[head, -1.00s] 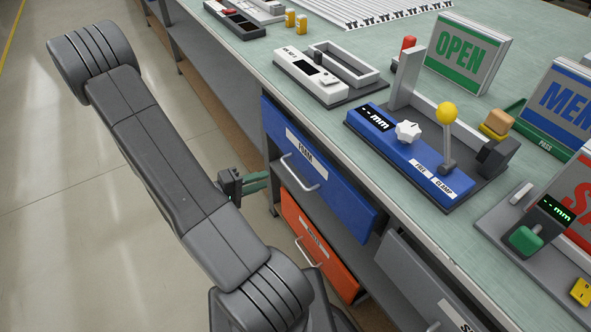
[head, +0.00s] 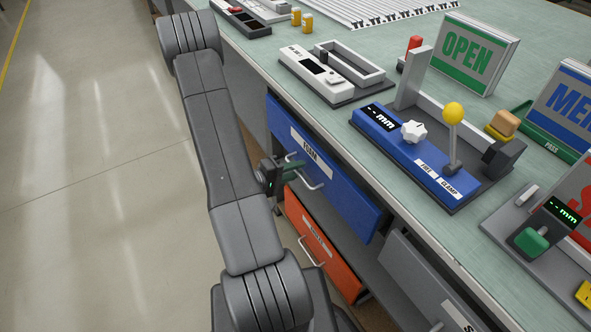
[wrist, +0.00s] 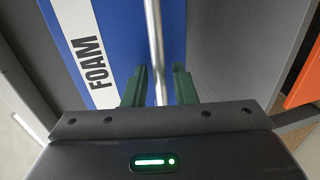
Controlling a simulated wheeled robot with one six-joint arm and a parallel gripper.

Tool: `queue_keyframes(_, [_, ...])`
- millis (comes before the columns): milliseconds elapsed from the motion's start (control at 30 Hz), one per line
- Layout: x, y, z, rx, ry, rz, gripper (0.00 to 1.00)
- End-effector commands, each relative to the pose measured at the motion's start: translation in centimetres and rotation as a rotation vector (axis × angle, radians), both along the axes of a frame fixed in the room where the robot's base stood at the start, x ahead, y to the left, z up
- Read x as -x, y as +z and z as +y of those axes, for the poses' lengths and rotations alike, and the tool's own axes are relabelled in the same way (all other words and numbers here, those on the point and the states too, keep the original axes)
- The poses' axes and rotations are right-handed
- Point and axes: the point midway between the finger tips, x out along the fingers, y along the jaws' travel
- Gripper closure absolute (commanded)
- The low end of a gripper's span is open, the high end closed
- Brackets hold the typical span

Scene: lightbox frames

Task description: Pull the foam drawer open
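The foam drawer (head: 340,180) has a blue front with a white FOAM label and stands under the bench top; its front looks about level with the cabinet. Its metal bar handle (head: 316,186) shows on the front. My gripper (head: 296,166) is at the upper part of the handle. In the wrist view the handle (wrist: 153,40) passes between the two green fingers of my gripper (wrist: 158,80). The fingers are open, with a gap on each side of the bar. The FOAM label (wrist: 90,50) is left of the handle there.
An orange drawer (head: 320,252) with its own handle is below the blue one. A grey drawer (head: 420,285) is to the right. The bench top (head: 300,62) holds a blue device (head: 400,150) and signs. The floor (head: 100,200) left of the bench is clear.

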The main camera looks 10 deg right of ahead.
Motion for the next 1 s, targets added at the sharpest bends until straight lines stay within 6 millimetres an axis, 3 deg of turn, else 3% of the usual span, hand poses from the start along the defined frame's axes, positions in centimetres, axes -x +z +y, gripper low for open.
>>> queue_keyframes(367, [-0.1,-0.1,-0.4,0.000,0.000,0.000,0.75])
queue_keyframes(500, [-0.1,-0.1,-0.4,0.000,0.000,0.000,0.99])
queue_keyframes(533, [-0.1,-0.1,-0.4,0.000,0.000,0.000,1.00])
queue_keyframes(833, [-0.2,-0.1,-0.1,0.000,0.001,0.000,1.00])
queue_keyframes(1000, [-1.0,-0.3,1.2,-0.002,0.004,-0.001,1.00])
